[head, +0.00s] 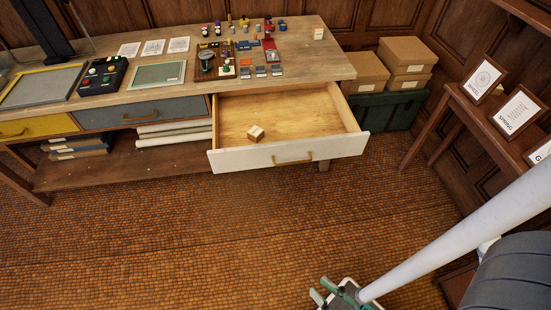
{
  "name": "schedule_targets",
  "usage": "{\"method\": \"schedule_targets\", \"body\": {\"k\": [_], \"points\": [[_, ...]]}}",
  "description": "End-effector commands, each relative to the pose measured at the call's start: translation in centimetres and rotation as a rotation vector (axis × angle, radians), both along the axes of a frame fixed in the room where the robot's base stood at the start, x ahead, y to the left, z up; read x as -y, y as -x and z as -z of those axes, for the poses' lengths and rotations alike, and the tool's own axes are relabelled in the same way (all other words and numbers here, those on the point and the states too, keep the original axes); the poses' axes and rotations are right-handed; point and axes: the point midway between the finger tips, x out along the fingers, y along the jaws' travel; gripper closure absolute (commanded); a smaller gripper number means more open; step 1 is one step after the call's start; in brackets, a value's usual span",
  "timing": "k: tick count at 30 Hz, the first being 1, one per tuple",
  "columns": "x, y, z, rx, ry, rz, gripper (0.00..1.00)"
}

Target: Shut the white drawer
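The white drawer (240,160) is pulled well out of the wooden desk (325,63) in the head view. Its white front carries a brass handle (292,160). A small pale wooden block (256,133) lies inside, near the front. My gripper (322,290) is at the bottom of the view, below and apart from the drawer front. Its green fingers look spread, with nothing seen between them. Part of the gripper is cut off by the lower edge of the picture.
A grey drawer (142,112) and a yellow drawer (38,126) sit left of it. Boxes (405,52) and a green crate (388,110) stand right of the desk. A side table with framed cards (517,112) is at right. The tiled floor (190,235) before the drawer is clear.

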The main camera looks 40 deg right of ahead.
Motion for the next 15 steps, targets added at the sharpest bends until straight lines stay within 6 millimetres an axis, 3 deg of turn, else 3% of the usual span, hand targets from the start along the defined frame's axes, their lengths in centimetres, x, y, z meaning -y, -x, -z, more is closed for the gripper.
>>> {"method": "schedule_targets", "body": {"k": [2,15], "points": [[0.3,-1.5,1.4,0.038,-0.077,0.033,1.00],[4.3,-12.2,9.1,0.283,-0.610,0.266,1.00]]}}
